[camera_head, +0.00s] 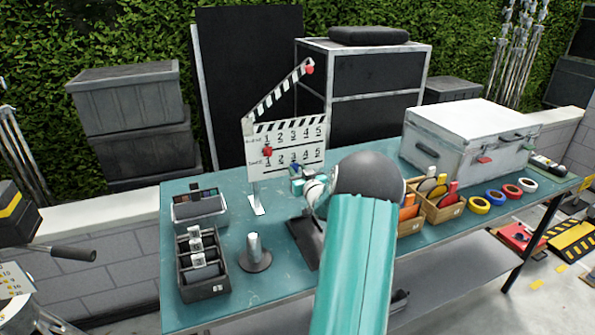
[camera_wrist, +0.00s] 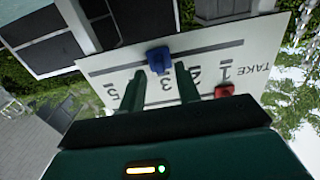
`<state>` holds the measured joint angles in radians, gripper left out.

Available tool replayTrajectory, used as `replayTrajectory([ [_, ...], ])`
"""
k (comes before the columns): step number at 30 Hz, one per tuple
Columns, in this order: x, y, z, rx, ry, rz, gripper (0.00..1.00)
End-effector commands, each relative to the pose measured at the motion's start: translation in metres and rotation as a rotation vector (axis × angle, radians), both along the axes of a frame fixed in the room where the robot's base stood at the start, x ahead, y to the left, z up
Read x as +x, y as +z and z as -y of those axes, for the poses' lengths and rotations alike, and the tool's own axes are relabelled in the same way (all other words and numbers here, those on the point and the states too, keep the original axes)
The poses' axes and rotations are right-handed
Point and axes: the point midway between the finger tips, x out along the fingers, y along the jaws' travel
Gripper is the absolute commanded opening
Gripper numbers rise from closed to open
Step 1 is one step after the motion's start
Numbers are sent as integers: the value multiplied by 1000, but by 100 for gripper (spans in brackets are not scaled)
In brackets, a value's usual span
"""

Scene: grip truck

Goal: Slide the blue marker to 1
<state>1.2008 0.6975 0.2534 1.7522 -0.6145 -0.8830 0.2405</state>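The clapperboard (camera_head: 285,148) stands on the table with rows of numbers 1 to 5 and its clapper stick raised. In the wrist view the board (camera_wrist: 110,70) appears upside down. The blue marker (camera_wrist: 159,59) sits on the slot line of the TAKE row, beside the 3. A red marker (camera_wrist: 225,91) is on the other line near the 1; it also shows in the head view (camera_head: 267,151). My gripper (camera_wrist: 159,68) is open, with its fingertips on either side of the blue marker and apparent gaps between. Contact is unclear. My arm partly blocks the head view.
A grey divided box (camera_head: 218,288) and a round base with a post (camera_head: 255,262) stand at the table's left. Wooden boxes (camera_head: 446,213), coloured tape rolls (camera_head: 496,197) and a silver case (camera_head: 440,130) are to the right.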

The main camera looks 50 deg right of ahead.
Motion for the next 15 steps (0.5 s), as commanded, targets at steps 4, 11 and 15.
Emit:
replayTrajectory([
  [4, 9, 0, 5, 1, 1, -1, 33],
  [11, 11, 0, 5, 1, 1, -1, 33],
  [15, 11, 0, 5, 1, 1, -1, 13],
])
